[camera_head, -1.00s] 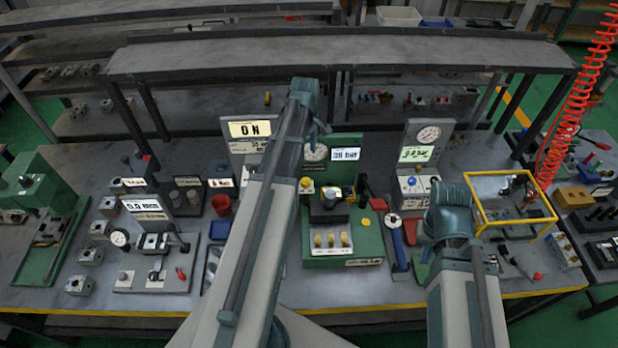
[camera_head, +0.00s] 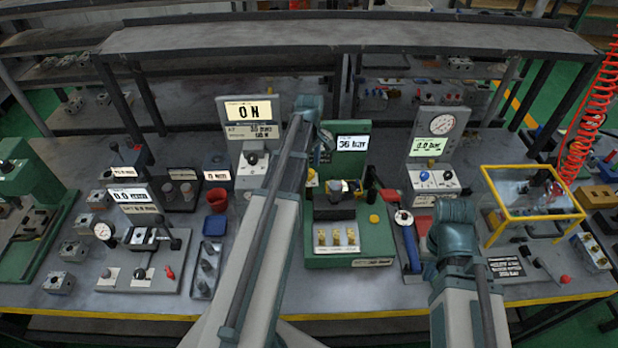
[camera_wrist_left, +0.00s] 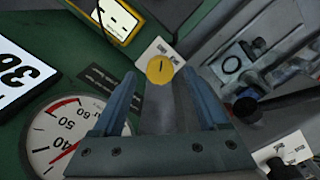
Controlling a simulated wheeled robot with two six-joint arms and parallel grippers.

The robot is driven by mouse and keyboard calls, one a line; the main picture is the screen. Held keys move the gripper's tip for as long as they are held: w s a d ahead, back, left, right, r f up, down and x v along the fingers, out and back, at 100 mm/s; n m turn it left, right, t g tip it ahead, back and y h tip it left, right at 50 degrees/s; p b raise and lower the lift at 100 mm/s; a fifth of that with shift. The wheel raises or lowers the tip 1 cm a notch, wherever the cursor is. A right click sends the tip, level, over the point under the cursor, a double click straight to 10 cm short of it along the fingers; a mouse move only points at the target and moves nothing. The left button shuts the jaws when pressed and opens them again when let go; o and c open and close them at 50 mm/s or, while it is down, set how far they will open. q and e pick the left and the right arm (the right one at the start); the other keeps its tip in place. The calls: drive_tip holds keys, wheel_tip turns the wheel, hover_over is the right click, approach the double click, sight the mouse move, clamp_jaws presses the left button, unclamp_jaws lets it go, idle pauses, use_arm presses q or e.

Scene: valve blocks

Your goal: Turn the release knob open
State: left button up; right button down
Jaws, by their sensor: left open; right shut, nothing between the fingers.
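A round yellow knob with a dark line mark sits beside a white label on the green test stand, between and beyond my left fingertips; I take this knob (camera_wrist_left: 160,70) as the release knob. It shows small in the head view (camera_head: 311,179), partly behind my arm. The label is too small to read. My left gripper (camera_wrist_left: 165,85) is open, its two blue fingers on either side of the knob in the picture; I cannot tell whether they touch it. In the head view it is at the stand's upper left. My right gripper (camera_head: 430,270) is at the stand's right, largely hidden by its wrist.
A pressure gauge (camera_wrist_left: 70,135) and a display reading 36 (camera_wrist_left: 15,75) are close to my left fingers. A yellow-edged meter (camera_wrist_left: 112,15) is nearby. A blue-handled tool (camera_head: 411,250) and a yellow-framed box (camera_head: 530,167) are near my right arm.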

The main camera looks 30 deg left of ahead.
use_arm(q)
drive_tip(key=shift+f+b, duration=0.5)
drive_tip(key=shift+f, duration=0.45)
clamp_jaws()
